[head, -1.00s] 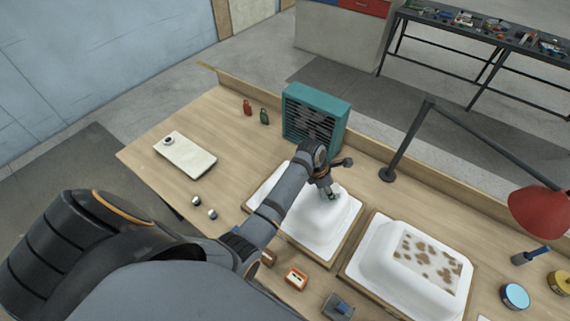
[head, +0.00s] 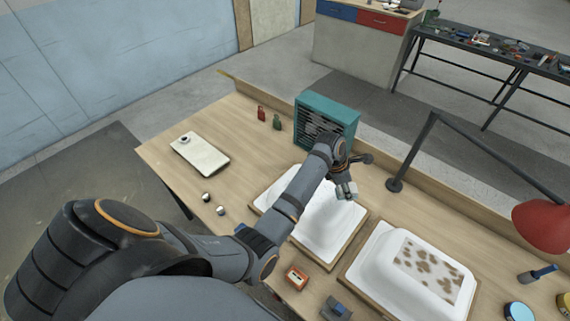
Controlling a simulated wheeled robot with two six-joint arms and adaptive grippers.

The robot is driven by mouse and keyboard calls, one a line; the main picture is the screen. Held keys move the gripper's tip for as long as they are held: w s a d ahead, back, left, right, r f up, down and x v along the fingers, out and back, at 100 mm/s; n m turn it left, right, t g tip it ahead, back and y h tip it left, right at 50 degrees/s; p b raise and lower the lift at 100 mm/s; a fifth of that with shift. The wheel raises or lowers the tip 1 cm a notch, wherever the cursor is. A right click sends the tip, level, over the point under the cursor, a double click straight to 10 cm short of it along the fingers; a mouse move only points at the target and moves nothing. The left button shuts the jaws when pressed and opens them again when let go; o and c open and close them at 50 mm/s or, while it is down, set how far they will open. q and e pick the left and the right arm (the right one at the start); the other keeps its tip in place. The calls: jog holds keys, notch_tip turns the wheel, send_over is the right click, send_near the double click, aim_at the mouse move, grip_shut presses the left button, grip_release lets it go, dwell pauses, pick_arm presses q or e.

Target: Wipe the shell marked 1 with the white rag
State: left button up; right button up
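Two white upturned shells lie side by side on wooden bases on the bench. The left shell (head: 322,222) looks plain white, partly hidden by my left arm. The right shell (head: 388,285) has a patch of brown blotches (head: 428,268) on top. I cannot read a number 1 on either. My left gripper (head: 347,192) is over the far right part of the left shell, pointing down. Its tips look pale against the white; I cannot tell whether they hold a rag, or touch the shell. I cannot make out the white rag for certain. My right gripper is out of view.
A teal fan box (head: 327,118) stands just behind the left shell. A black lamp stand (head: 395,183) with a red shade (head: 543,226) rises at the right. A pale slab (head: 200,156) lies at the left. Small boxes (head: 297,277) sit in front. The bench's left part is mostly clear.

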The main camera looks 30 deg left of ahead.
pick_arm(q)
jog(key=shift+d+r, duration=0.15)
jog(key=shift+r, duration=0.9)
